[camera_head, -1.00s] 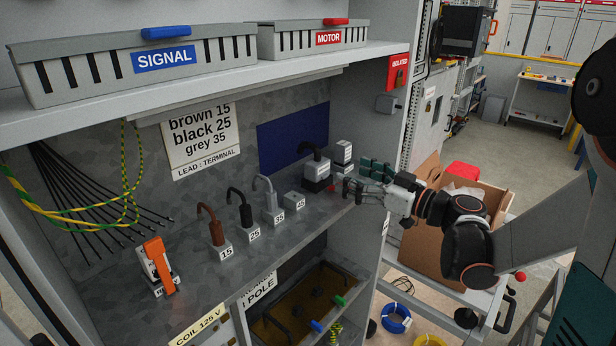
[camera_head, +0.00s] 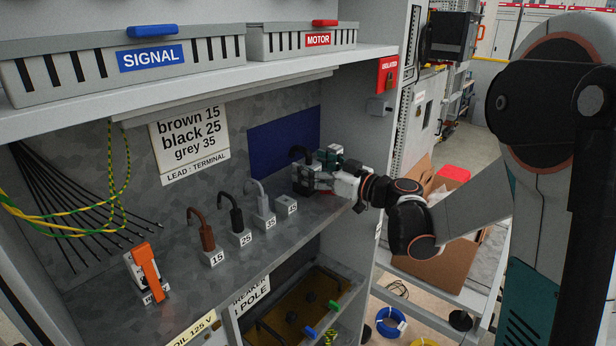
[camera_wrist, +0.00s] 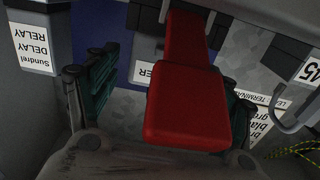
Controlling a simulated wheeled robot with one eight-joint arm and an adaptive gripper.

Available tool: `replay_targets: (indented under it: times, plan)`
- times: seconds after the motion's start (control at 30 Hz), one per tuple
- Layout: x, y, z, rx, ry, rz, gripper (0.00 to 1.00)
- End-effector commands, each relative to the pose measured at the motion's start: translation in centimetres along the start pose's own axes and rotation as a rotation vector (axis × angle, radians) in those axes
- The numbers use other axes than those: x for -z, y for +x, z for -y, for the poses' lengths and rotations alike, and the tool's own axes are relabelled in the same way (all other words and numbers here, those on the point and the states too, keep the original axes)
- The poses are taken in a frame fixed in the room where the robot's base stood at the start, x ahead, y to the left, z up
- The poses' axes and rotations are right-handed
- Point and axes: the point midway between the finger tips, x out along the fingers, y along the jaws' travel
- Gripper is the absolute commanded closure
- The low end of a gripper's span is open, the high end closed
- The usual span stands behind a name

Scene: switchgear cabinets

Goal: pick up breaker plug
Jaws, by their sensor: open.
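The breaker plug (camera_head: 298,153) stands on the cabinet's middle shelf in front of the blue panel. My gripper (camera_head: 308,173) is open at the plug, reaching in from the right. In the wrist view my gripper (camera_wrist: 170,75) has its two green-padded fingers apart, one on each side of a red block (camera_wrist: 187,105). A white label ending in "ER" (camera_wrist: 143,72) shows just behind the red block. I cannot tell whether either finger touches anything.
A delay relay (camera_wrist: 33,47) stands close beside one finger. Terminal blocks with brown (camera_head: 207,237), black (camera_head: 237,219) and grey (camera_head: 260,202) leads, and a bare one (camera_head: 286,205), stand to the left. An orange-handled device (camera_head: 147,272) is farther left. The upper shelf (camera_head: 230,84) overhangs.

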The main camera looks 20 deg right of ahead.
Motion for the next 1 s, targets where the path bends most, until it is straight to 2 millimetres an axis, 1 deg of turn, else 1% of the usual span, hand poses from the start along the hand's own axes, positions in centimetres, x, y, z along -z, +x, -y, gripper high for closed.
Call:
replay_targets:
  times: [0.1, 0.13, 0.17, 0.2, 0.27, 0.3, 0.37, 0.4, 0.67, 0.77, 0.87, 0.97, 1.0]
  plan:
    - [0.0, -0.1, 0.0, -0.001, 0.0, 0.0, 0.25]
    - [0.0, -0.1, 0.0, -0.001, 0.0, 0.0, 0.27]
    - [0.0, -0.1, 0.0, -0.001, 0.0, 0.0, 0.34]
    - [0.0, -0.1, 0.0, -0.001, 0.0, 0.0, 0.43]
    - [0.0, -0.1, 0.0, -0.001, 0.0, 0.0, 0.57]
    - [0.0, -0.1, 0.0, -0.001, 0.0, 0.0, 0.66]
    - [0.0, -0.1, 0.0, -0.001, 0.0, 0.0, 0.79]
    - [0.0, -0.1, 0.0, -0.001, 0.0, 0.0, 0.83]
    - [0.1, -0.1, 0.0, -0.001, 0.0, 0.0, 0.83]
    - [0.4, -0.1, 0.0, -0.001, 0.0, 0.0, 0.83]
    - [1.2, -0.1, 0.0, -0.001, 0.0, -0.001, 0.83]
    - [2.5, -0.1, 0.0, -0.001, 0.0, -0.001, 0.83]
    - [3.3, -0.1, 0.0, -0.001, 0.0, -0.001, 0.83]
